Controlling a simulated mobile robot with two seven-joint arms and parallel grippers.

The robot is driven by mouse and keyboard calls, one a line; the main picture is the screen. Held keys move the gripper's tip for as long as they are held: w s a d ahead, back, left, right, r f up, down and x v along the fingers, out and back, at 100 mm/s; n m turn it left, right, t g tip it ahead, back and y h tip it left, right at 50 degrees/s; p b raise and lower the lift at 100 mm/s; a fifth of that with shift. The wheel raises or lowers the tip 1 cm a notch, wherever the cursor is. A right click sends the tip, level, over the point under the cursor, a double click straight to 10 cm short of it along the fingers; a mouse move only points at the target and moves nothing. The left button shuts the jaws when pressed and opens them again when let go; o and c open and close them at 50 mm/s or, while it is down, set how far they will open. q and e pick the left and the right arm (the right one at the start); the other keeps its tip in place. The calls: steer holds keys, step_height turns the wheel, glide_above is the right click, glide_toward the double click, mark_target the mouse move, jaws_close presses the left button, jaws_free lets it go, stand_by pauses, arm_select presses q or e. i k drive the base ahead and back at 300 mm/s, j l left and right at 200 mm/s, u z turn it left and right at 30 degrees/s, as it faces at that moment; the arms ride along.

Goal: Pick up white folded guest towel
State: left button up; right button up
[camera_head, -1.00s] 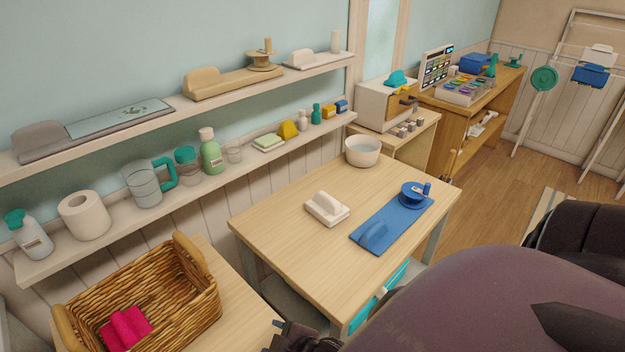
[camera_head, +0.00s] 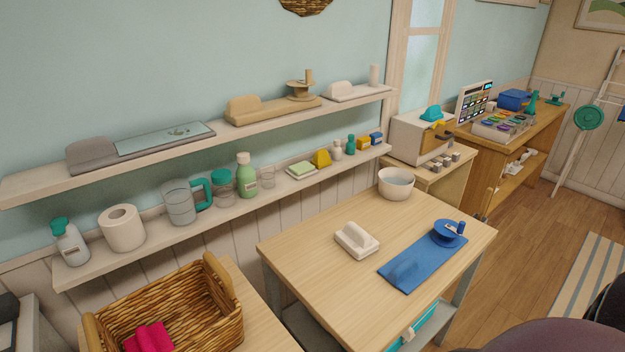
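A small white folded item (camera_head: 357,240), which looks like the white folded guest towel, lies on the light wooden table (camera_head: 310,275). It has a raised rounded part on top and sits left of a blue mat. Nothing touches it. Neither of my grippers shows in the head view.
The blue mat (camera_head: 405,275) carries a blue round piece (camera_head: 449,232). A white bowl (camera_head: 396,183) stands at the table's back corner. A wicker basket (camera_head: 225,325) with a pink cloth (camera_head: 150,338) is at lower left. The table's left and front parts are clear.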

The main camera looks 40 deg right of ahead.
mark_target(353, 238)
steer(key=k+j+z, duration=0.1)
steer(key=z, duration=0.4)
steer(key=k+z, duration=0.1)
steer(key=z, duration=0.35)
steer(key=k+j+z, duration=0.1)
steer(key=z, duration=0.4)
steer(key=l+u, duration=0.1)
steer(key=u, duration=0.35)
steer(key=l+u, duration=0.1)
steer(key=u, duration=0.35)
steer(key=l+u, duration=0.1)
steer(key=u, duration=0.35)
steer(key=l+u, duration=0.7)
steer(key=k+l+u, duration=0.2)
steer(key=l, duration=0.2)
steer(key=k+l+u, duration=0.2)
steer(key=l, duration=0.25)
steer(key=k+l, duration=0.15)
steer(key=l, duration=0.2)
steer(key=k+l, duration=0.15)
steer(key=l, duration=0.2)
steer(key=k+l, duration=0.1)
steer(key=l, duration=0.2)
steer(key=k+l+u, duration=0.1)
steer(key=l, duration=0.25)
steer(key=k, duration=0.05)
